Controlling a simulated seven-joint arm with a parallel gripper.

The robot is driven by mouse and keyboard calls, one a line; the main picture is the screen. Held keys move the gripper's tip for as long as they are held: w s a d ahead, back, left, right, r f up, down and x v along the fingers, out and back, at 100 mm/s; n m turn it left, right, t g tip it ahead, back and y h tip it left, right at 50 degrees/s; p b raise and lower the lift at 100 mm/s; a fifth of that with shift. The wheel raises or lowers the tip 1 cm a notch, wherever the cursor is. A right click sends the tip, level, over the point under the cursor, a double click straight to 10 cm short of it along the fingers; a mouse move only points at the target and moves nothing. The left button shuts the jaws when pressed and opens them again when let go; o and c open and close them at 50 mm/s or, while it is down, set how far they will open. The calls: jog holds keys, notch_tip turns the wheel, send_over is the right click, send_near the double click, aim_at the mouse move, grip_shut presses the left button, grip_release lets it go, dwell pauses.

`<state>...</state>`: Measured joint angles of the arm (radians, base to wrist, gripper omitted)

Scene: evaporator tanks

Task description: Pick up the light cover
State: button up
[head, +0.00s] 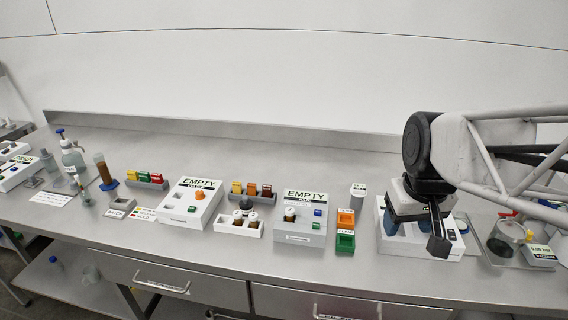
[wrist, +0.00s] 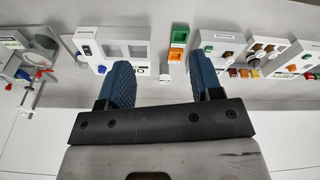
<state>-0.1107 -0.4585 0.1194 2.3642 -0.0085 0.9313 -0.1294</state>
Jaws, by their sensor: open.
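No part is plainly marked as the light cover. A small grey cylinder with a pale label (head: 358,193) stands upright on the bench, behind the orange and green trays, and may be it. It seems to show in the wrist view as a small pale shape (wrist: 166,73) between the fingers. My gripper (head: 416,232) is open with its blue-padded fingers pointing down, to the right of the cylinder and over the white box. In the wrist view my gripper (wrist: 163,66) has nothing visible held between its fingers.
The white box (head: 460,244) is partly hidden under my gripper. Orange (head: 346,217) and green (head: 345,242) trays stand left of it. Two boxes marked EMPTY (head: 300,231) (head: 190,206) and several coloured blocks fill the middle. A steel tray with a jar (head: 508,232) is at the right. The bench's back strip is clear.

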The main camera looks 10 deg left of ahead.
jog(key=w+a+n, duration=0.3)
jog(key=w+a, duration=0.4)
jog(key=w, duration=0.3)
jog(key=n+g, duration=0.2)
jog(key=n, duration=0.7)
send_over(244, 197)
jog(key=f, duration=1.7)
jog(key=shift+d+f, duration=0.2)
jog(key=shift+f, duration=0.2)
jog(key=shift+w+a+f, duration=0.1)
jog(key=shift+a+f, duration=0.05)
jog(key=shift+a, duration=0.05)
jog(key=shift+f, duration=1.3)
